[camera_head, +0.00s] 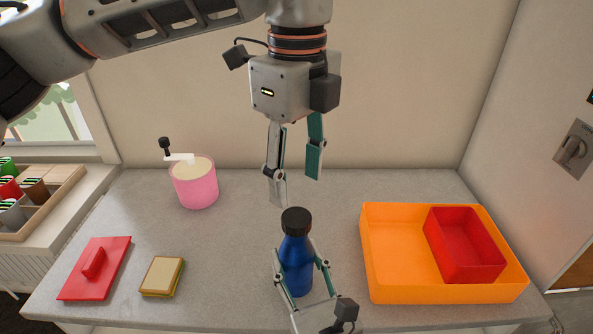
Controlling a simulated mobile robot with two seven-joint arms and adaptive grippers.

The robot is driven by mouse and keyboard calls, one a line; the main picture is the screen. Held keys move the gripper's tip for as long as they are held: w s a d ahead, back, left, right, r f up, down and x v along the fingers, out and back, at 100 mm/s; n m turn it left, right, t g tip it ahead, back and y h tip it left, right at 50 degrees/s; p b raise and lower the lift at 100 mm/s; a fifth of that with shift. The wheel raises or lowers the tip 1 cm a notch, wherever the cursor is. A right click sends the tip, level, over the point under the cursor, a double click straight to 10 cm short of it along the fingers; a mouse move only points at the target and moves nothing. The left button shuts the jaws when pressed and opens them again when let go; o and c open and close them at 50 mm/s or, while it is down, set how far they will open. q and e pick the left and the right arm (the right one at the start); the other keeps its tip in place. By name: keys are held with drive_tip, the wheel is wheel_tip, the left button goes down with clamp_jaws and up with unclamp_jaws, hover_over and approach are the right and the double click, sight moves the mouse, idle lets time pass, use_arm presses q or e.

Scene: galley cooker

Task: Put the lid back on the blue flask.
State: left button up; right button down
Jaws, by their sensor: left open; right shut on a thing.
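The blue flask (297,265) stands upright near the front middle of the counter. A black lid (296,220) sits on top of its neck; I cannot tell how tightly it is seated. My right gripper (300,272) comes from the front edge and is shut on the flask's body, one finger on each side. My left gripper (295,188) hangs from above, pointing down. Its fingers are apart and empty, just above the lid and not visibly touching it.
An orange tray (385,290) with a red box (463,265) in it is at the right. A pink pot with a crank (196,190) stands back left. A red lid with a handle (112,262) and a yellow-topped block (161,276) lie front left. The back middle is clear.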

sight(297, 217)
use_arm(q)
drive_tip(key=n, duration=0.3)
idle(0.4)
drive_tip(key=shift+f, duration=3.95)
drive_tip(key=c, duration=1.2)
drive_tip(key=shift+o, duration=0.2)
